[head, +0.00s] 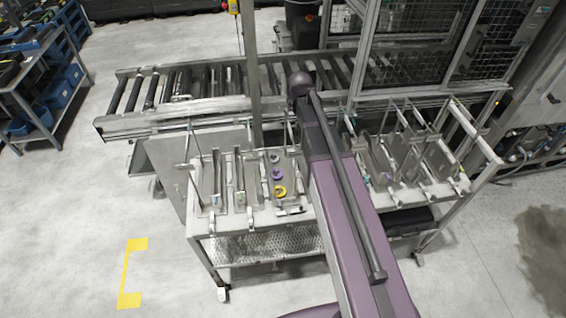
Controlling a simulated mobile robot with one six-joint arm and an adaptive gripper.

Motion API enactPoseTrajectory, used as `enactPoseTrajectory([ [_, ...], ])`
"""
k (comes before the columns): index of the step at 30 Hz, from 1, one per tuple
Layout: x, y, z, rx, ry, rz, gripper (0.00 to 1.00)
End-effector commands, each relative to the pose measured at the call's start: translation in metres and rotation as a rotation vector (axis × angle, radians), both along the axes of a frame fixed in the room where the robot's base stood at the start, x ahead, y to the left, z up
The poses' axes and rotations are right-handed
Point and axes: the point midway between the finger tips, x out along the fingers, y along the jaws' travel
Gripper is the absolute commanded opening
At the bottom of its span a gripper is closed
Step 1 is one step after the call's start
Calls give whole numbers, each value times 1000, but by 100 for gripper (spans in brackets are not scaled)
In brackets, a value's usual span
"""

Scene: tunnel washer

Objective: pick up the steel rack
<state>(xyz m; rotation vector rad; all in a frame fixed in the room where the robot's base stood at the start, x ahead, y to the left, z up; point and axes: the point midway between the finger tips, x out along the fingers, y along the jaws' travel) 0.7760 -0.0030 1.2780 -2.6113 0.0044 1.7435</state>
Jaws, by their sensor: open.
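Steel racks with upright rods and plates stand on a light metal table (206,224) in the middle of the head view. One rack (215,178) is on the left half and another rack (385,160) is on the right half. I cannot tell which is the steel rack of the task. My purple arm crosses the table between them and hides part of its middle. My gripper is not visible, so its place relative to the racks does not show.
Small purple and yellow rings (279,191) lie on the table. A roller conveyor (175,88) runs behind it, with a mesh cage (405,40) at the back right. A blue-bin shelf (40,105) stands far left. The floor at front left is clear around a yellow marking (126,272).

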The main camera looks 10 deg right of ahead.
Motion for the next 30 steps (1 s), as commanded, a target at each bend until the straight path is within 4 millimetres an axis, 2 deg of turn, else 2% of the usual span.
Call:
enactPoseTrajectory([
  [8, 3, 1, -8, 0, 0, 1, 53],
  [30, 25, 2, -64, 0, 1, 2, 53],
])
